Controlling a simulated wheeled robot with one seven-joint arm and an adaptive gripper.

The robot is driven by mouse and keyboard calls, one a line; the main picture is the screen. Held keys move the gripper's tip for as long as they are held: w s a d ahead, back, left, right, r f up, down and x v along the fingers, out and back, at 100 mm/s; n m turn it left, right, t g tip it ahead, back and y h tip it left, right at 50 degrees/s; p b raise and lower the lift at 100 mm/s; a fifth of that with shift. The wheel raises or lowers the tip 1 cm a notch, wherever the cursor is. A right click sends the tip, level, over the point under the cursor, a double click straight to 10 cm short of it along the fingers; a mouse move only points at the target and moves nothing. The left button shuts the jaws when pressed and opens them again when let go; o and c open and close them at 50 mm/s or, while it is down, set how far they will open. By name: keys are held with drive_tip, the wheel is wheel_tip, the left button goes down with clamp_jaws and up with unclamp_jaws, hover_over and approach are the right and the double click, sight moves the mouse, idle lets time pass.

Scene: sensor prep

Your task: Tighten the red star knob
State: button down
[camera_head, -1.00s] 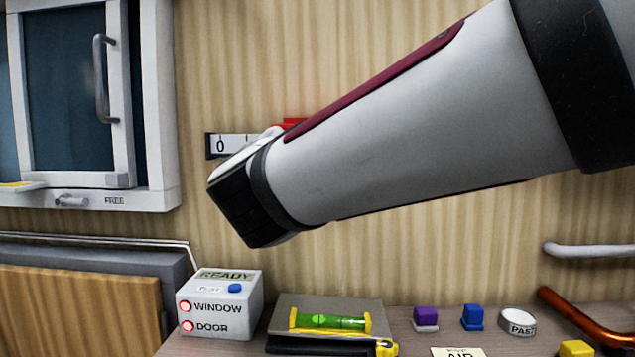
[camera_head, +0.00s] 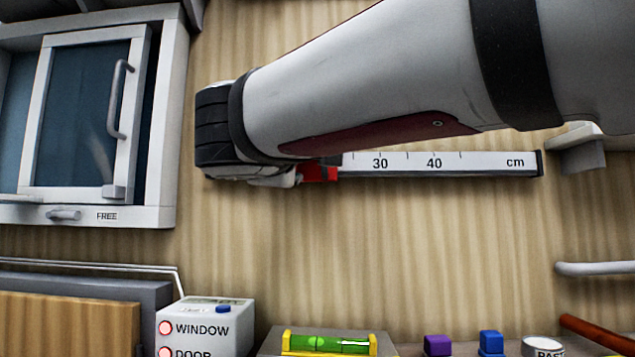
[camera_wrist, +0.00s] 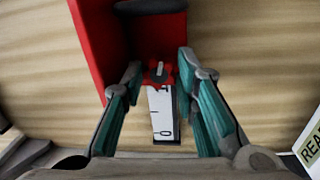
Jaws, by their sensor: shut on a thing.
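The red star knob (camera_wrist: 158,76) is in the wrist view, between the teal-padded fingers of my gripper (camera_wrist: 160,73). My gripper is shut on it. A white scale strip (camera_wrist: 161,114) with a 0 mark runs from the knob toward the camera. A large red part (camera_wrist: 92,42) stands beside and behind the knob. In the head view the scale (camera_head: 470,164) lies along the wall, showing 30, 40 and cm. A bit of red (camera_head: 318,174) shows under my arm. My arm hides the scale's left part, the knob and my fingers there.
A framed window (camera_head: 85,115) marked FREE is on the wall at left. Below stand a box with WINDOW and DOOR lamps (camera_head: 205,325), a green level (camera_head: 325,344), and purple (camera_head: 437,345) and blue blocks (camera_head: 490,342). A white handle (camera_head: 595,268) is at right.

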drive_tip(key=shift+f+m+h+b, duration=0.1)
drive_tip(key=shift+m+h+b, duration=0.2)
drive_tip(key=shift+m, duration=1.3)
drive_tip(key=c, duration=1.2)
unclamp_jaws()
drive_tip(key=shift+c, duration=0.2)
drive_tip(key=s, duration=0.7)
drive_tip(key=shift+s+a+f, duration=0.35)
drive_tip(key=shift+s, duration=0.05)
